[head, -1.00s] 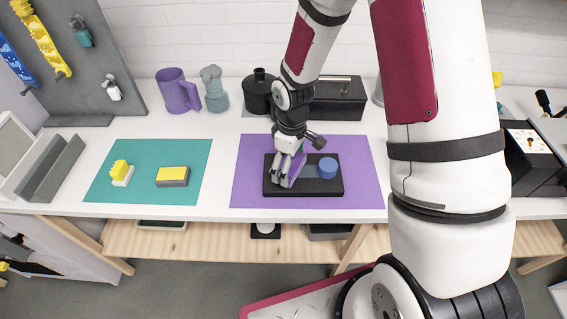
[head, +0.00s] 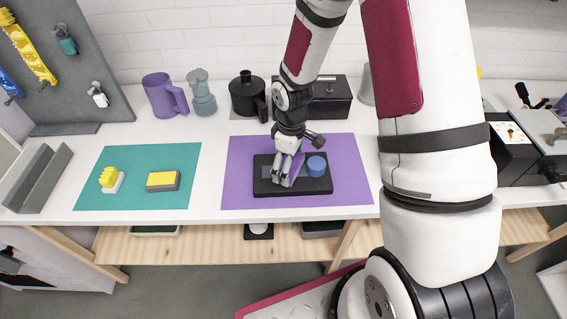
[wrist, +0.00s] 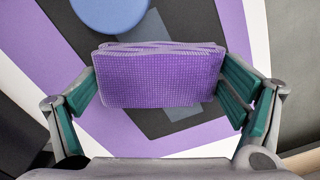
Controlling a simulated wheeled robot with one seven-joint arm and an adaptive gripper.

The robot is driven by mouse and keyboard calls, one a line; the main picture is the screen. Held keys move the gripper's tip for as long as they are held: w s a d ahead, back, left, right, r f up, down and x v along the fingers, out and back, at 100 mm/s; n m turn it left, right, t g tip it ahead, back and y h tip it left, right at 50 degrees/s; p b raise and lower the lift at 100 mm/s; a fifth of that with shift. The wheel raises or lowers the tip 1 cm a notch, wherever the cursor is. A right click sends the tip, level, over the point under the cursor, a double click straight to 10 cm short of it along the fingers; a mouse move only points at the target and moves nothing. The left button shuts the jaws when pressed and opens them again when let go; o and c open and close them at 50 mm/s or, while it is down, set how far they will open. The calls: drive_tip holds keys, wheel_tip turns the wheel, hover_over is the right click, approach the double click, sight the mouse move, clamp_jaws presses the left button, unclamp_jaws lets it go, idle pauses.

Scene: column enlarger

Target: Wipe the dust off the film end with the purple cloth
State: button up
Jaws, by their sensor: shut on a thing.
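The purple cloth (wrist: 160,78) is a folded, textured pad clamped between the green-lined fingers of my gripper (head: 284,178). In the head view the gripper hides most of the cloth, over the middle of a black board (head: 345,186). A grey-blue film strip lies along the board and passes beneath the cloth in the wrist view (wrist: 184,110). The cloth covers part of the strip, and I cannot tell whether it touches it. No dust can be made out. A blue round piece (head: 316,166) sits on the board right of the gripper.
The board lies on a purple mat (head: 235,190). A teal mat (head: 130,195) at left holds a yellow-topped brush (head: 109,178) and a yellow-grey block (head: 163,181). A purple mug (head: 160,95), a grey-blue bottle (head: 201,95) and a black box (head: 327,100) stand behind.

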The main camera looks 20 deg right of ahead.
sight(266, 172)
drive_tip(key=shift+s+d, duration=0.15)
drive_tip(key=shift+d, duration=0.4)
drive_tip(key=shift+a, duration=0.15)
drive_tip(key=shift+w+a, duration=0.3)
drive_tip(key=shift+a, duration=0.6)
drive_tip(key=shift+w+a, duration=0.3)
drive_tip(key=shift+a, duration=0.55)
drive_tip(key=shift+a, duration=0.1)
drive_tip(key=shift+w+a+b, duration=0.25)
drive_tip(key=shift+w+a, duration=0.05)
drive_tip(key=shift+a, duration=0.6)
drive_tip(key=shift+w+a+b, duration=0.25)
drive_tip(key=shift+a, duration=0.6)
wheel_tip(266, 172, up, 7)
drive_tip(key=p, duration=0.2)
